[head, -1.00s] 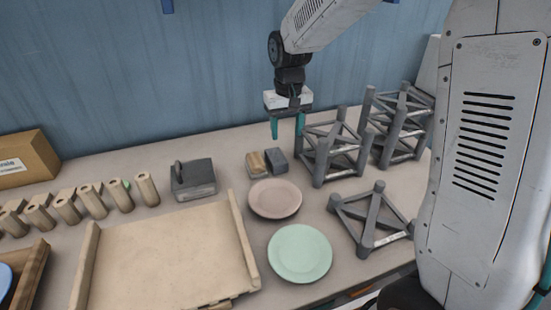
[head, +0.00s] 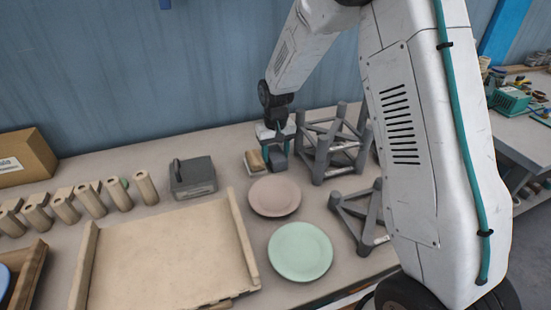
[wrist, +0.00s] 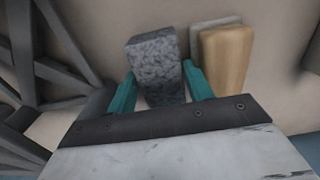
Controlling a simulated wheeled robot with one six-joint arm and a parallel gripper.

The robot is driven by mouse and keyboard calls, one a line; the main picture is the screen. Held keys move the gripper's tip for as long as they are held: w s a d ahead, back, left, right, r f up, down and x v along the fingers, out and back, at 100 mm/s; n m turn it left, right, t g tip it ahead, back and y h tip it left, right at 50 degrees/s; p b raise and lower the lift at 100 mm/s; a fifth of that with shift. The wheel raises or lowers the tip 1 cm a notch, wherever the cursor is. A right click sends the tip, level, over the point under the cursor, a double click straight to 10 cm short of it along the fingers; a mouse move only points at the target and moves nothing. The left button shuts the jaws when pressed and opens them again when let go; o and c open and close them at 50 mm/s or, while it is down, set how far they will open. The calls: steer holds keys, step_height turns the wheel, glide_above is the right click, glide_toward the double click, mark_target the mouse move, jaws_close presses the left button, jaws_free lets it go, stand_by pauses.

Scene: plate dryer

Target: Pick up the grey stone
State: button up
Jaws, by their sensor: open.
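The grey stone (wrist: 157,66) is a speckled block lying on the table. In the wrist view it sits between the two teal fingers of my gripper (wrist: 158,85), which are apart on either side of it. I cannot tell whether the fingers touch it. In the head view the stone (head: 278,161) lies right under my gripper (head: 276,153), partly covered by it. A tan wooden block (wrist: 225,62) on a pale base lies close beside the stone; it also shows in the head view (head: 255,160).
Grey strut frames (head: 328,150) stand close to the right of the gripper. A pink plate (head: 274,196) and a green plate (head: 300,252) lie in front. A grey box with a handle (head: 193,179) and a wooden tray (head: 165,260) are to the left.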

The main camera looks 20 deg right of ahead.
mark_target(276, 153)
steer(key=shift+f, duration=0.25)
steer(key=c, duration=0.9)
steer(key=shift+r, duration=0.1)
step_height(276, 153, up, 10)
steer(key=shift+f, duration=0.1)
steer(key=o, duration=0.5)
steer(key=shift+c, duration=0.6)
